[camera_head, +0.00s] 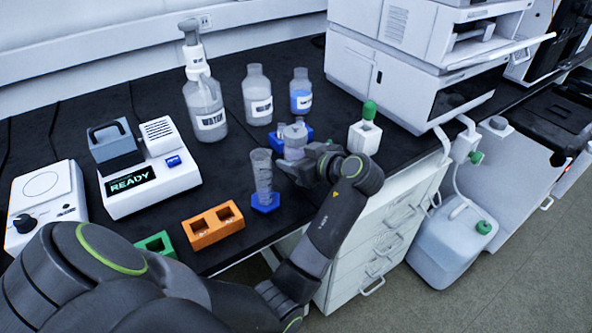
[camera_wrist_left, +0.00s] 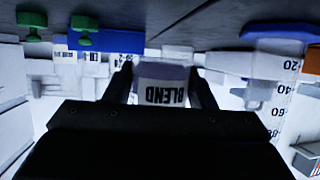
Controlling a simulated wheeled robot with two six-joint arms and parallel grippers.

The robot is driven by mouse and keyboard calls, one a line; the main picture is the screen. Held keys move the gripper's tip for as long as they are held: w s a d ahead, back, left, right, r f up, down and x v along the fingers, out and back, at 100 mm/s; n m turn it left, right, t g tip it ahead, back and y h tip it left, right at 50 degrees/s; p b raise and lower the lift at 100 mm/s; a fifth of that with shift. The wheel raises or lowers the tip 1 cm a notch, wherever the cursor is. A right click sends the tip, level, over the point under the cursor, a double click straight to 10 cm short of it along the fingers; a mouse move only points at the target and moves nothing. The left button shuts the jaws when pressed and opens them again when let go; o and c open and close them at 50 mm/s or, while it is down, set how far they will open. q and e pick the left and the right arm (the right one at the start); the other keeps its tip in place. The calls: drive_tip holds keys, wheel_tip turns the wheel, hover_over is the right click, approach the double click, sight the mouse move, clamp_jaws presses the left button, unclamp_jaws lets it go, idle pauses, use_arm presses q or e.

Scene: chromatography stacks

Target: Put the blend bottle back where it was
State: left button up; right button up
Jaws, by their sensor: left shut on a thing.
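My left gripper (camera_head: 298,164) reaches in over the right part of the black bench and is shut on the blend bottle (camera_head: 294,138), a small clear bottle. In the left wrist view the bottle (camera_wrist_left: 162,85) sits between the two fingers (camera_wrist_left: 162,95), its white BLEND label upside down in the picture. The gripper hides the bottle's lower part in the head view, so I cannot tell whether it touches the bench. A blue holder (camera_head: 305,131) lies just behind it. My right gripper is not in view.
A graduated cylinder (camera_head: 262,170) on a blue base stands close left of the gripper. An orange two-slot rack (camera_head: 213,225) is at the front. A WATER bottle (camera_head: 206,107), a clear bottle (camera_head: 257,97) and a blue-liquid bottle (camera_head: 300,92) stand behind. A green-topped white bottle (camera_head: 365,135) is right.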

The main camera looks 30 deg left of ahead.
use_arm(q)
wheel_tip(320, 180, down, 3)
drive_tip(key=shift+r, duration=0.2)
drive_tip(key=shift+f, duration=0.35)
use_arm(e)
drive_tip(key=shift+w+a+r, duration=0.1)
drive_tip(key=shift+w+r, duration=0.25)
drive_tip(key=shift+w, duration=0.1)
use_arm(q)
drive_tip(key=shift+f, duration=0.1)
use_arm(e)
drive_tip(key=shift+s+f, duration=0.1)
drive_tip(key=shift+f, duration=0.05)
use_arm(q)
drive_tip(key=o, duration=1.1)
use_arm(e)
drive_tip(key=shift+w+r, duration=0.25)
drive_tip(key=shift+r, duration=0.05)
